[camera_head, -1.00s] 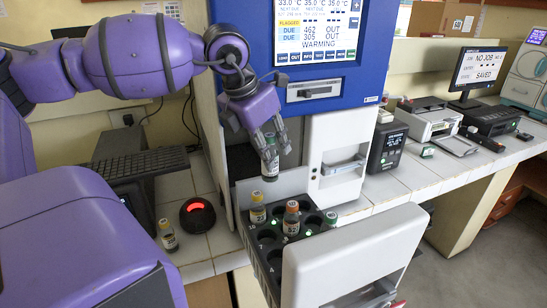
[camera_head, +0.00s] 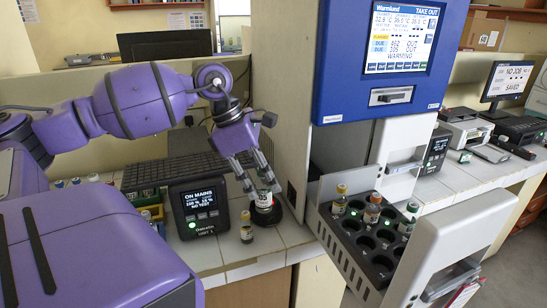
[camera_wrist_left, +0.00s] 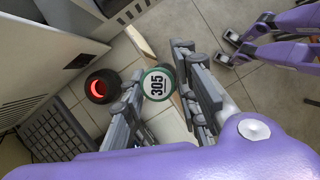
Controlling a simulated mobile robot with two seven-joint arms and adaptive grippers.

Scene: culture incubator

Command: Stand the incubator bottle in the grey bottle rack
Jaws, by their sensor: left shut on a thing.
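The incubator bottle (camera_head: 265,197) has a green cap, and its lid reads 305 in the left wrist view (camera_wrist_left: 157,84). My left gripper (camera_head: 260,183) is shut on it and holds it about upright over the counter, close to the round black scanner. In the left wrist view the fingers (camera_wrist_left: 180,88) lie on either side of the bottle. At the far left of the head view, several bottle tops (camera_head: 76,181) show behind my arm. Their holder is mostly hidden, so I cannot tell whether it is the grey bottle rack.
The round scanner (camera_wrist_left: 101,88) glows red. A small bottle (camera_head: 247,230) stands on the counter beside a black display box (camera_head: 199,207). The incubator's open drawer (camera_head: 336,232) holds several bottles and juts out at right.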

